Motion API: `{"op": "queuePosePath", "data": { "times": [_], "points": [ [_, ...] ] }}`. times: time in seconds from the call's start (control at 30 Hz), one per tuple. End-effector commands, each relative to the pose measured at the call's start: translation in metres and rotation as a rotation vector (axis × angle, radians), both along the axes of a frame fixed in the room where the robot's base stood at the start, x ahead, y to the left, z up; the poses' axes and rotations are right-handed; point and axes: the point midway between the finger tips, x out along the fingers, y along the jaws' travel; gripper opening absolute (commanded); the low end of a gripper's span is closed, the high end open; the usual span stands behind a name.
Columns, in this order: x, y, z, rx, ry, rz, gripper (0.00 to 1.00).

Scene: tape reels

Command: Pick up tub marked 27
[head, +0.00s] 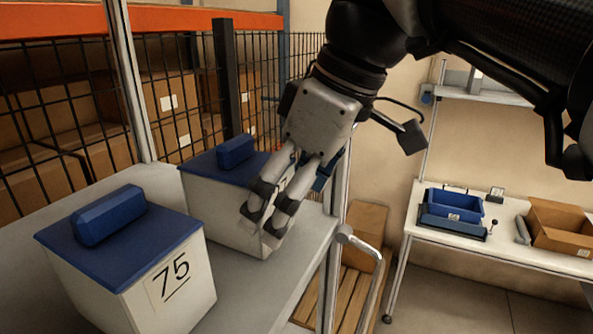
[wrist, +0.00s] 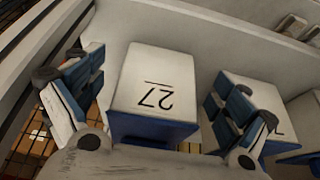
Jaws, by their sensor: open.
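The tub marked 27 (wrist: 155,82) is white with a blue lid and handle. In the wrist view its label is upside down and it lies between my two spread fingers, with no clear contact. In the head view, a white tub with a blue lid (head: 212,203) stands on the grey shelf behind my gripper (head: 266,222). The gripper covers much of its front, so its label is hidden there. My gripper is open and empty, fingers pointing down at that tub's front side.
The tub marked 75 (head: 178,283) stands nearer on the same grey shelf (head: 285,277). Another white tub (wrist: 256,95) is partly behind the right finger in the wrist view. A metal post and black mesh (head: 60,125) border the shelf. A workbench (head: 460,238) stands at right.

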Motion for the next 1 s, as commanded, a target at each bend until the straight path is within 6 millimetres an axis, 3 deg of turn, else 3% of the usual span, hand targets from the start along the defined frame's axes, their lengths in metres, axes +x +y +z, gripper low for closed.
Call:
{"op": "queuePosePath", "data": {
  "times": [0.27,0.57,0.7,0.9,1.0],
  "points": [
    [0.01,0.024,0.001,0.0,0.0,0.001,0.94],
    [0.026,0.066,0.001,0.0,0.0,0.003,0.94],
    [0.028,0.067,-0.01,0.001,-0.001,0.0,0.94],
    [0.028,0.067,-0.011,0.001,-0.002,-0.001,0.94],
    [0.028,0.067,-0.011,0.001,-0.002,-0.001,0.89]
  ]
}}
